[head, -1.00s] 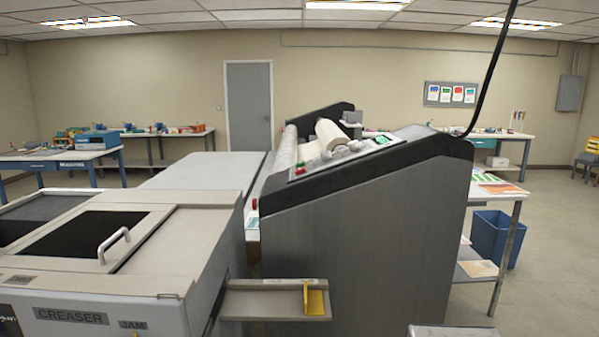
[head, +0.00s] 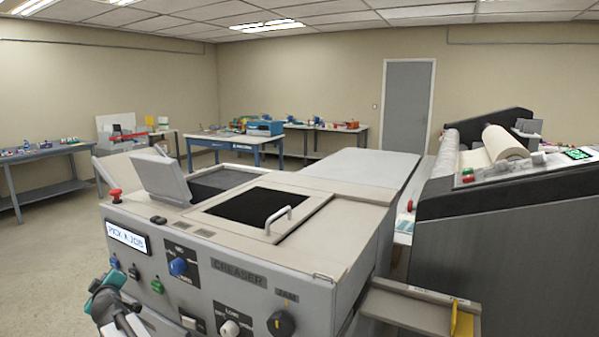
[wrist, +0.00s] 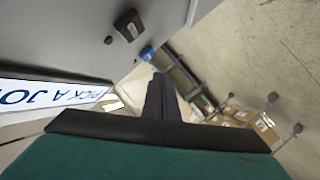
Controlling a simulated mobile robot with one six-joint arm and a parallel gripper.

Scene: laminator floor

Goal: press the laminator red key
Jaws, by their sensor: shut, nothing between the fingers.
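The laminator (head: 480,240) is a dark grey machine at the right of the head view, with cream rolls on top and its right part cut off. Whether this is the task's red key is too small to tell for sure. My gripper (wrist: 159,82) is shut and empty in the wrist view, beside the creaser's grey face and well away from the laminator. In the head view, my teal arm shows at the lower left.
The creaser (head: 245,258) stands in front, with knobs, a red mushroom button (head: 115,195) and a lit "PICK A JOB" screen (head: 128,237). A side tray with a yellow piece (head: 461,320) juts between creaser and laminator. Open floor (head: 45,265) lies left.

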